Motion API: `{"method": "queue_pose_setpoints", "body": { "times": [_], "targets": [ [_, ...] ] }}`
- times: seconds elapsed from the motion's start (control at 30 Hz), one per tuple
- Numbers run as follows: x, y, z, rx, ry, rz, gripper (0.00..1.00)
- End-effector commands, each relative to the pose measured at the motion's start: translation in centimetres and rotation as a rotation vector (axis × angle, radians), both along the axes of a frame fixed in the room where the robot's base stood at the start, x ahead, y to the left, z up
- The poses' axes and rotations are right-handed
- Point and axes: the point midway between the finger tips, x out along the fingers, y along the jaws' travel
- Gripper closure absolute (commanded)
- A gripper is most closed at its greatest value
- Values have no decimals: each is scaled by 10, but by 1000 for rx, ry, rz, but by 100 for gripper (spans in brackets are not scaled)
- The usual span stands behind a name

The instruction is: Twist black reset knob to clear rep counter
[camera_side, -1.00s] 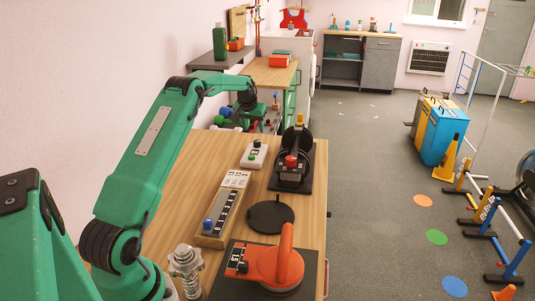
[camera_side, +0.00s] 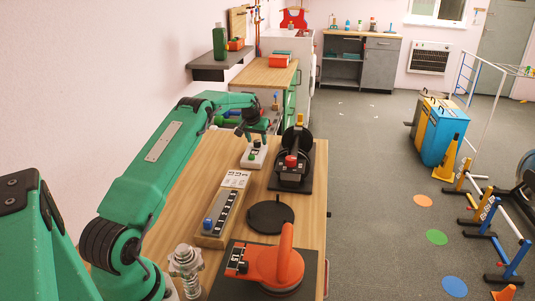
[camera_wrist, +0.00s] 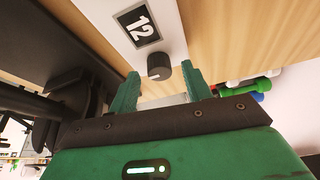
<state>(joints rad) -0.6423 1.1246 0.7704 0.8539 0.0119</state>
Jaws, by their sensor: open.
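A small white counter box (camera_side: 253,158) stands on the wooden bench, with a green button (camera_side: 252,157) on its near part. In the wrist view its white top (camera_wrist: 112,12) carries a dark display (camera_wrist: 142,27) reading 12. The black knob (camera_wrist: 159,68), with a pale mark on it, is beside the display. My gripper (camera_wrist: 163,73) is open, its two green fingers on either side of the knob in this view. No contact with the knob shows. In the side view my gripper (camera_side: 251,136) is at the far end of the box, and covers the knob there.
A black device with a red knob (camera_side: 292,162) stands close right of the box. Nearer are a slider panel (camera_side: 222,212), a black disc (camera_side: 270,217) and an orange-handled device (camera_side: 275,265). Coloured dumbbells (camera_wrist: 245,88) lie beyond the bench edge.

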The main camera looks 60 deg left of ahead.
Motion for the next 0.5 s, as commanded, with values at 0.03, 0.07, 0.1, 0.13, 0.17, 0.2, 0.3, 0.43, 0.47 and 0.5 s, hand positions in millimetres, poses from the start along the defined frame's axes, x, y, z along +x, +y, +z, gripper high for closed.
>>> {"method": "queue_pose_setpoints", "body": {
  "times": [0.03, 0.07, 0.1, 0.13, 0.17, 0.2, 0.3, 0.43, 0.47, 0.5],
  "targets": [
    [1, 0, -3, -1, 1, 0, 51],
    [1, 1, -3, 0, 0, 0, 51],
    [1, 1, -4, 0, 0, 0, 51],
    [1, 1, -4, 0, 0, 0, 51],
    [2, 1, -5, 0, 0, 0, 51],
    [2, 1, -5, 0, 0, 0, 51],
    [2, 1, -5, 0, 0, 0, 51],
    [2, 1, -5, 0, 0, 0, 53],
    [2, 1, -5, 0, 0, 0, 59],
    [2, 1, -5, 0, 0, 0, 67]
  ]
}}
